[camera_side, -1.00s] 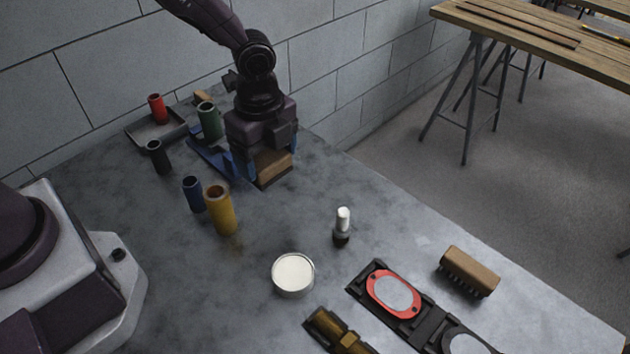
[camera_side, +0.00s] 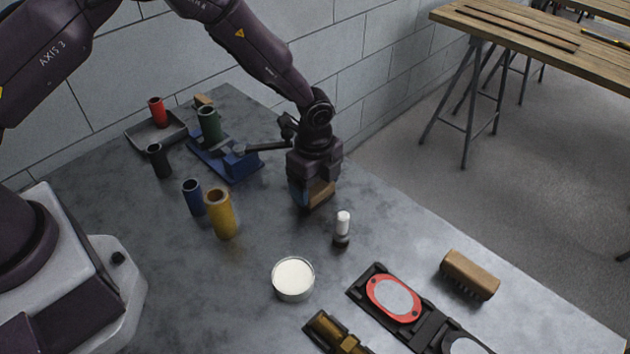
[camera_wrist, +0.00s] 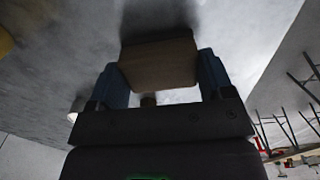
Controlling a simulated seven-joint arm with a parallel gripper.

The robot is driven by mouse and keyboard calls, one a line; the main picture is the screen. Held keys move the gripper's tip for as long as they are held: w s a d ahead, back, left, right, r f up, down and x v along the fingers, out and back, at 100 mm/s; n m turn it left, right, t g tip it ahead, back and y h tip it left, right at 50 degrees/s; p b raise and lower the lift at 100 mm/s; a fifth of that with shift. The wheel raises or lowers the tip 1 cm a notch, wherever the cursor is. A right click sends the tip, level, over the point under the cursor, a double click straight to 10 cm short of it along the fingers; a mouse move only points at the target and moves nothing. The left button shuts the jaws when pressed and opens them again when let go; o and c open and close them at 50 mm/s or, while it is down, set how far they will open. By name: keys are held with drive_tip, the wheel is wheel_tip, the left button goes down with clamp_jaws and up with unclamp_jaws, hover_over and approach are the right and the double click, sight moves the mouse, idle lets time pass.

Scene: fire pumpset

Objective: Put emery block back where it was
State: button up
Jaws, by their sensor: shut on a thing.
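My gripper (camera_side: 313,192) is shut on the emery block (camera_side: 321,191), a brown block with a dark underside. It is near the right edge of the grey table, behind the small white-capped bottle (camera_side: 342,228). In the wrist view the block (camera_wrist: 158,62) sits between the two blue fingers of my gripper (camera_wrist: 160,75). The block looks close to the table top; I cannot tell whether it touches it.
A blue vise-like fixture (camera_side: 232,160) with a dark handle stands left of my gripper. Coloured cylinders, including a yellow one (camera_side: 221,214), stand further left. A white round tin (camera_side: 293,278), a wooden brush (camera_side: 470,273) and a black holder with a red ring (camera_side: 394,297) lie in front.

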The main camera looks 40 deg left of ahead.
drive_tip(key=shift+f, duration=0.1)
drive_tip(key=o, duration=0.8)
drive_tip(key=shift+o, duration=0.2)
